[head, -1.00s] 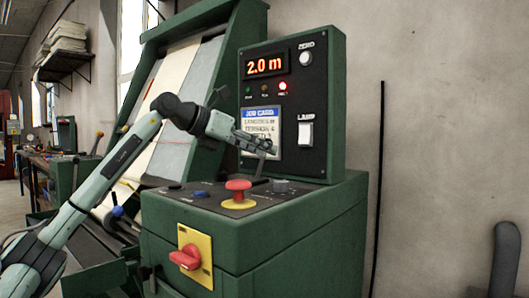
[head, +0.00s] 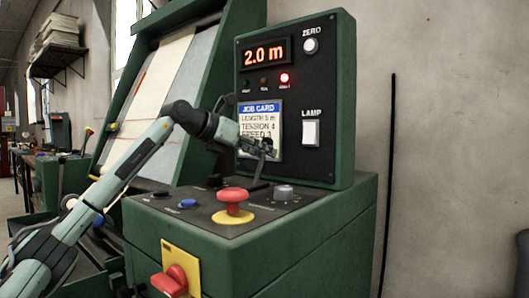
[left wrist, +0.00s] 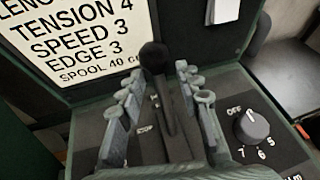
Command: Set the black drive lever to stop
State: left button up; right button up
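The black drive lever (left wrist: 155,58) has a round knob and stands up from the console top in the left wrist view. My left gripper (left wrist: 160,95) is open, with one finger on each side of the lever's shaft; I cannot tell whether either finger touches it. In the head view my left gripper (head: 262,149) is in front of the job card (head: 261,115), above the console top (head: 215,215). There the lever is mostly hidden at the gripper. My right gripper is not in view.
A red mushroom button (head: 233,196) stands on the console in front of the lever. A grey dial (left wrist: 250,126) is to the lever's right. A red rotary switch (head: 170,281) is on the front face. The display panel (head: 320,80) rises behind, reading 2.0 m with a red light lit.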

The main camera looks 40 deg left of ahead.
pick_arm(q)
jog(key=shift+w+d+f, duration=0.15)
jog(key=shift+w+f, duration=0.15)
jog(key=shift+w, duration=0.35)
grip_shut()
